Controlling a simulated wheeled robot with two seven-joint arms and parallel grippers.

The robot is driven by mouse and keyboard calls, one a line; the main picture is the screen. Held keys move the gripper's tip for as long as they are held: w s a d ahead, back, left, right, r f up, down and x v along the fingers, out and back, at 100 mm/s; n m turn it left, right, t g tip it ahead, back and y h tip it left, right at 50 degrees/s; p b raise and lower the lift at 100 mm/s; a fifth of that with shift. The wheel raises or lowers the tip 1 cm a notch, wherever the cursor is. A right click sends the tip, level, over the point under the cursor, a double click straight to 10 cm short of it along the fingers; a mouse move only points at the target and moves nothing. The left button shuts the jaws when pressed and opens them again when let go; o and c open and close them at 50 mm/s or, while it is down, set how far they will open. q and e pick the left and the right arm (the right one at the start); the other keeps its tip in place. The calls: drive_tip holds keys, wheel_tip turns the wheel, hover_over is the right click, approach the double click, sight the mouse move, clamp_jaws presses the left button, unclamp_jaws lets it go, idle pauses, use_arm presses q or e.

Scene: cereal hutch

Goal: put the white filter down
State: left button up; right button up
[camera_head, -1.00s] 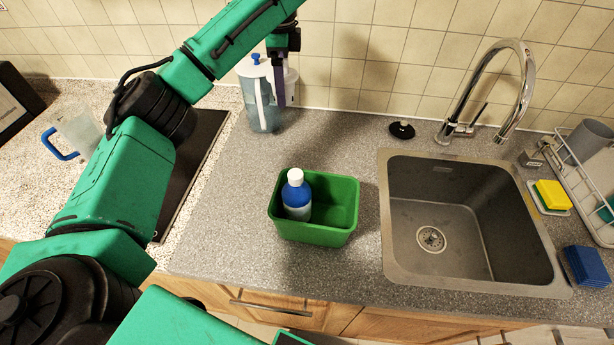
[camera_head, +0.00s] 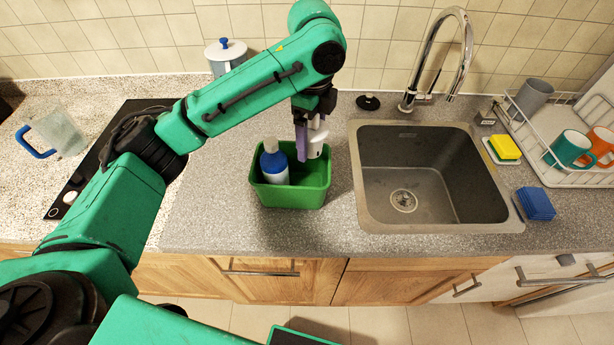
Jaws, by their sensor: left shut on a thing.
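My left gripper (camera_head: 309,143) has purple fingers and is shut on the white filter (camera_head: 316,149). It holds the filter over the right part of the green bin (camera_head: 294,196), around the height of the rim. I cannot tell whether the filter touches the bin. A blue bottle with a white cap (camera_head: 273,163) stands in the left part of the bin. The fingers hide part of the filter. My right gripper does not show.
The sink (camera_head: 366,211) with its tall tap is right of the bin. A lidded pitcher (camera_head: 226,53) stands behind my left arm. A clear jug (camera_head: 58,132) and dark hob are at left. A dish rack (camera_head: 545,168), sponge and blue cloth are at right.

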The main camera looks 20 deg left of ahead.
use_arm(q)
drive_tip(key=f, duration=0.5)
drive_tip(key=f+p, duration=0.1)
drive_tip(key=f, duration=0.4)
drive_tip(key=shift+s+d+f, duration=0.1)
drive_tip(key=shift+s+f, duration=0.1)
drive_tip(key=shift+f, duration=0.15)
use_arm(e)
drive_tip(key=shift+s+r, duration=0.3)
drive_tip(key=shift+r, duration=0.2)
use_arm(q)
drive_tip(key=shift+f, duration=0.2)
drive_tip(key=shift+f+p, duration=0.3)
drive_tip(key=shift+f, duration=0.1)
drive_tip(key=o, duration=1.2)
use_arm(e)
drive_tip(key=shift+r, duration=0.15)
use_arm(q)
drive_tip(key=shift+r, duration=0.1)
wheel_tip(320, 180, up, 13)
drive_tip(key=shift+r+b, duration=0.1)
drive_tip(key=shift+b, duration=0.7)
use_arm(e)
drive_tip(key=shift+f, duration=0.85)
